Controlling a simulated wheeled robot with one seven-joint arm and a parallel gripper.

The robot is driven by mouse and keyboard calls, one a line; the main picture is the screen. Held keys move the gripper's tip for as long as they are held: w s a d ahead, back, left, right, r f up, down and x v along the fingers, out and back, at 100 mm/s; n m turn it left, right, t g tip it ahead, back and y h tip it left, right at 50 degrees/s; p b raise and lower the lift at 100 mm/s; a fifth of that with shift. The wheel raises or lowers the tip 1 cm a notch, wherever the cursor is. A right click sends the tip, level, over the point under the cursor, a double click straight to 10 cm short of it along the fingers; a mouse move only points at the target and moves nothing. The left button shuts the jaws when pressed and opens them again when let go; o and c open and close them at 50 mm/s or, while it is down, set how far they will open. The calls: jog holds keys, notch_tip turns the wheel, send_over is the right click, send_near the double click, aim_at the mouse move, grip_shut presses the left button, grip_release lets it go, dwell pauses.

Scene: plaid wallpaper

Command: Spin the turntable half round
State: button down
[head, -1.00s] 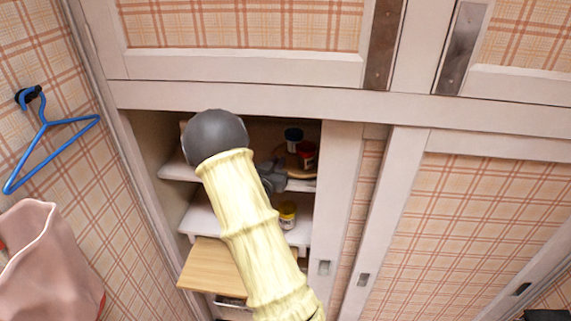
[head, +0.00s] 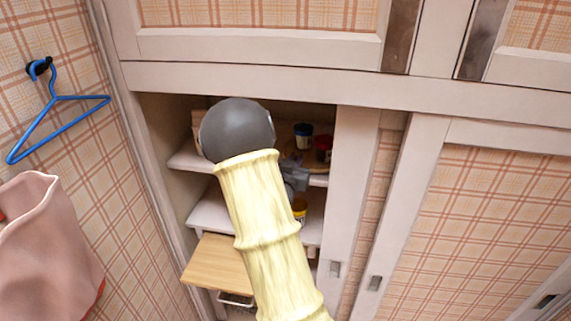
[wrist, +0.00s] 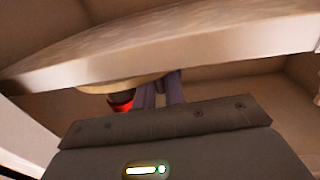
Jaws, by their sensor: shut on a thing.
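The turntable (head: 318,168) is a round wooden disc on the upper shelf of the open cupboard, partly hidden by my gripper and arm. A dark blue jar (head: 302,136) and a red jar (head: 322,147) stand on it. My gripper (head: 297,178) is at the front left of the disc, shut on its rim. In the wrist view the picture seems upside down. The disc's edge (wrist: 122,86) shows beside my grey fingers (wrist: 160,92), with a red jar (wrist: 122,105) next to them. The exact contact is hard to see.
The upper shelf (head: 186,160) sits close around my arm. A yellow jar (head: 300,210) stands on the shelf below, and a wooden board (head: 214,264) juts out lower down. The door frame (head: 350,190) borders the opening on the right. A blue hanger (head: 58,100) hangs at left.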

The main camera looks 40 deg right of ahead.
jog(key=shift+s+d, duration=0.1)
jog(key=shift+s, duration=0.1)
dwell(0.3)
jog(key=c, duration=1.6)
grip_release()
jog(key=shift+d, duration=0.1)
jog(key=shift+s+a+f+b, duration=0.1)
jog(key=shift+s+a+b, duration=0.2)
jog(key=shift+a, duration=0.3)
jog(key=b+v, duration=1.3)
jog(key=v, duration=0.3)
jog(key=shift+b, duration=0.35)
jog(key=shift+a, duration=0.1)
